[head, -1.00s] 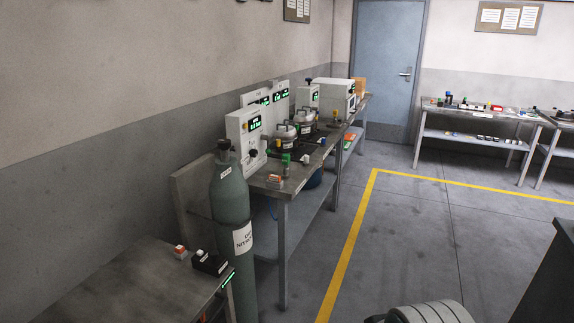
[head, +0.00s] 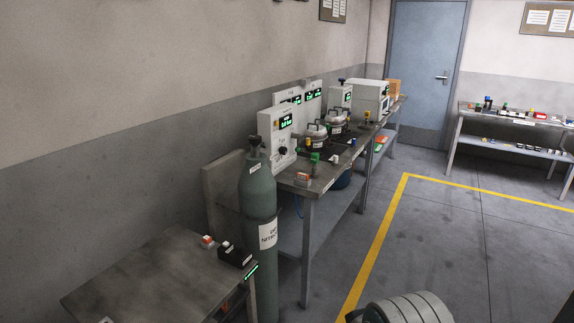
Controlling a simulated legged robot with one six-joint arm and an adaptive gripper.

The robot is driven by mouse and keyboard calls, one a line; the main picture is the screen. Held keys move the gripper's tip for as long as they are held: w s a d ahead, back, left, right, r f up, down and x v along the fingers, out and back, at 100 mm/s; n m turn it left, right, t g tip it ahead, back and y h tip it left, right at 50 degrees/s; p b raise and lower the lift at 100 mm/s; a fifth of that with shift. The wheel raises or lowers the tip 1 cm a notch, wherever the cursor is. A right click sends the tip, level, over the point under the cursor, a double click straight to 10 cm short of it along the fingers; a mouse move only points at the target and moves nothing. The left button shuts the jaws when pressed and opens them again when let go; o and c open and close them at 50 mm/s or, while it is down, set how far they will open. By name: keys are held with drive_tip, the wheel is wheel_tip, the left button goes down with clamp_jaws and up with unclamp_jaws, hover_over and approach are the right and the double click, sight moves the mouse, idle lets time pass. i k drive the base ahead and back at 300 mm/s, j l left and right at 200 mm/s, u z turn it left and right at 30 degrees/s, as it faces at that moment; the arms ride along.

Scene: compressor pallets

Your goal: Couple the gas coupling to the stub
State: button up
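I cannot pick out the gas coupling or the stub for certain at this size. A tall grey-green gas cylinder (head: 258,215) with a dark valve top and a white label stands upright at the near end of the long bench (head: 322,185). On that bench are small fittings, among them a green-topped one (head: 315,158) and a yellow-topped one (head: 368,116). A white panel box with a green display (head: 277,135) stands behind the cylinder. My gripper is not visible; a grey ribbed part, seemingly of my arm, shows at the bottom edge.
A nearer metal table (head: 150,275) holds a small red-and-white item (head: 208,241) and a black box (head: 235,255). Lidded pots (head: 316,135) stand farther along the bench. Another bench (head: 520,120) is at the far right. Open floor with a yellow line (head: 375,255) lies right.

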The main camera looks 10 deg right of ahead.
sight(314, 157)
drive_tip(key=i+l+u, duration=0.7)
drive_tip(key=i+l, duration=0.2)
drive_tip(key=l, duration=0.15)
drive_tip(key=i+l+u, duration=0.15)
drive_tip(key=l, duration=0.2)
drive_tip(key=i+l, duration=0.2)
drive_tip(key=l, duration=0.15)
drive_tip(key=i+l+u, duration=0.1)
drive_tip(key=l, duration=0.25)
drive_tip(key=i+l+u, duration=0.1)
drive_tip(key=i+l, duration=0.3)
drive_tip(key=l, duration=0.2)
drive_tip(key=i+l, duration=0.15)
drive_tip(key=l, duration=0.25)
drive_tip(key=i+l, duration=0.15)
drive_tip(key=l, duration=0.2)
drive_tip(key=i+l, duration=0.15)
drive_tip(key=l, duration=0.25)
